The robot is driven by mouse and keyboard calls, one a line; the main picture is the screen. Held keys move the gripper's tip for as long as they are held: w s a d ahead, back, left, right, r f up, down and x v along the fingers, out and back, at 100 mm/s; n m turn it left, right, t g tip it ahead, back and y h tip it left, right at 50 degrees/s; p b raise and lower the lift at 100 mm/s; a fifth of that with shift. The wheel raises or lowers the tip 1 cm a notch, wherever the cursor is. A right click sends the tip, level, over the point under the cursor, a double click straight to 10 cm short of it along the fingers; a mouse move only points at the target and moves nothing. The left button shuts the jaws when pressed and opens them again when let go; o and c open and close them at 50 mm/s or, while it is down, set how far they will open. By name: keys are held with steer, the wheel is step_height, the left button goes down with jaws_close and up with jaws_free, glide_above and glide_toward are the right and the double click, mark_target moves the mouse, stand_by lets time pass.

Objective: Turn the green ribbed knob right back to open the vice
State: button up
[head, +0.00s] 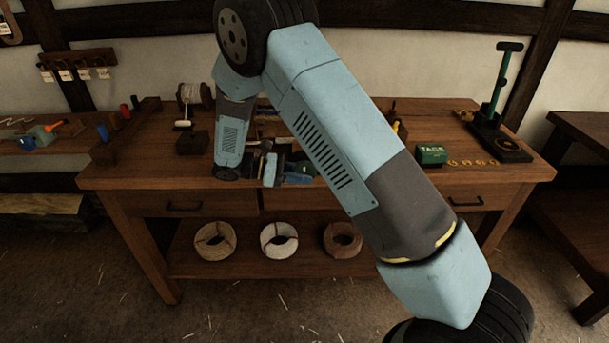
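My arm crosses the middle of the view. Its wrist bends down to the bench top, and my gripper (268,168) is low over the front middle of the bench, pointing right. It is small and partly merged with dark parts around it, so I cannot tell if its fingers are apart or closed. A dark and blue metal piece (299,177), possibly the vice, sits just right of it near the front edge, partly covered by my arm. I cannot make out a green ribbed knob; it may be hidden behind my gripper or arm.
The wooden bench (130,177) holds a rope spool (196,95) and pegs at left. A green tack box (432,154), brass rings (470,163) and a green-handled tool (500,85) stand at right. Rope coils (279,239) lie on the lower shelf.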

steer(key=shift+o, duration=1.4)
steer(key=v, duration=1.3)
steer(key=shift+a, duration=0.4)
steer(key=s+d+r+m+g+y, duration=0.1)
steer(key=s+d+r+m+y, duration=0.3)
steer(key=d+r, duration=0.6)
steer(key=s+d+r+m+y, duration=0.2)
steer(key=d+r+m+y, duration=0.25)
steer(key=d+r, duration=0.6)
steer(key=s+d+r+m+t+y, duration=0.2)
steer(key=s+d, duration=0.4)
steer(key=s, duration=0.4)
steer(key=s+d+r+m+t+y, duration=0.2)
steer(key=s+d+m+t+y, duration=0.3)
steer(key=s, duration=0.5)
steer(key=shift+d+m, duration=1.05)
